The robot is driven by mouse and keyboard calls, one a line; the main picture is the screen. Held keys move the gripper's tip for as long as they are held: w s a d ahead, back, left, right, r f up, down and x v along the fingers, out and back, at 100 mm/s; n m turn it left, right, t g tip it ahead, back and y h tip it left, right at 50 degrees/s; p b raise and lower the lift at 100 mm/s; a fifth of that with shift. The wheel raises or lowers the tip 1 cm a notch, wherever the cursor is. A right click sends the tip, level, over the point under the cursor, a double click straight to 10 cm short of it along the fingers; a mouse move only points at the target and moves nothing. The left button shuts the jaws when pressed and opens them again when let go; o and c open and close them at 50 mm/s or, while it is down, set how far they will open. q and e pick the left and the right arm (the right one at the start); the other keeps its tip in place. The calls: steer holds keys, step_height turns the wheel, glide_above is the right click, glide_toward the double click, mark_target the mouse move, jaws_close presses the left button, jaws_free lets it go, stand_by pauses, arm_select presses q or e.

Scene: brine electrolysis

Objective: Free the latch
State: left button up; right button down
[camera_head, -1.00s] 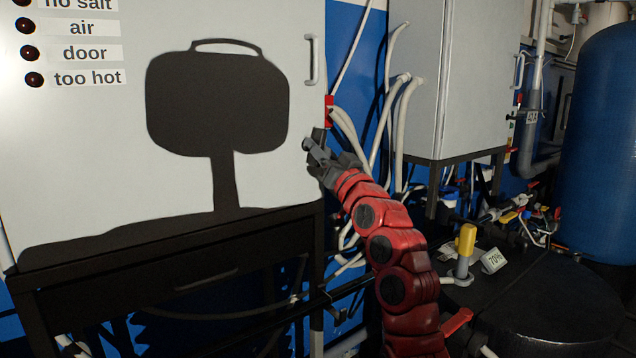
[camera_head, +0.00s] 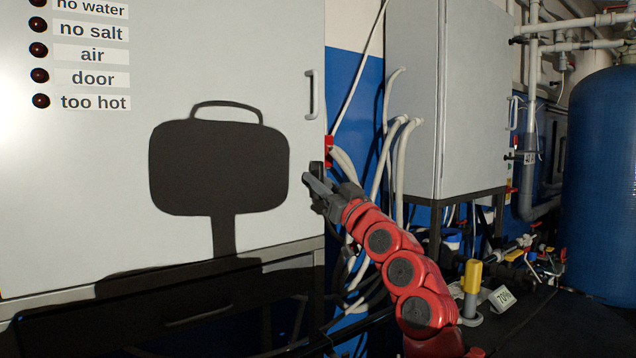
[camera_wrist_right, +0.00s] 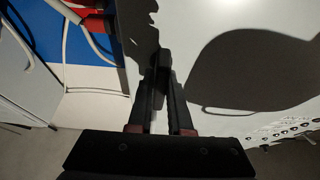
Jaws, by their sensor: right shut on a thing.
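A large white cabinet door (camera_head: 80,210) fills the left of the head view. A small dark latch (camera_head: 316,168) sits at the door's right edge, below the door handle (camera_head: 312,95). My right gripper (camera_head: 313,185) is at this edge, its fingers shut on the latch. In the right wrist view the fingers (camera_wrist_right: 167,100) close on a dark piece of the latch (camera_wrist_right: 163,66) against the white door. The fingers partly hide the latch, so its exact angle is hard to tell. My left gripper is not in view.
A red part (camera_head: 329,150) sits just right of the latch. White hoses (camera_head: 398,150) hang between this cabinet and a second grey cabinet (camera_head: 420,90). A yellow-topped post (camera_head: 472,277) and a blue tank (camera_head: 603,190) stand at right.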

steer(key=c, duration=0.8)
jaws_free()
steer(key=shift+c, duration=0.2)
steer(key=shift+f, duration=0.1)
steer(key=v, duration=1.7)
steer(key=shift+s+d, duration=0.1)
steer(key=shift+d, duration=0.05)
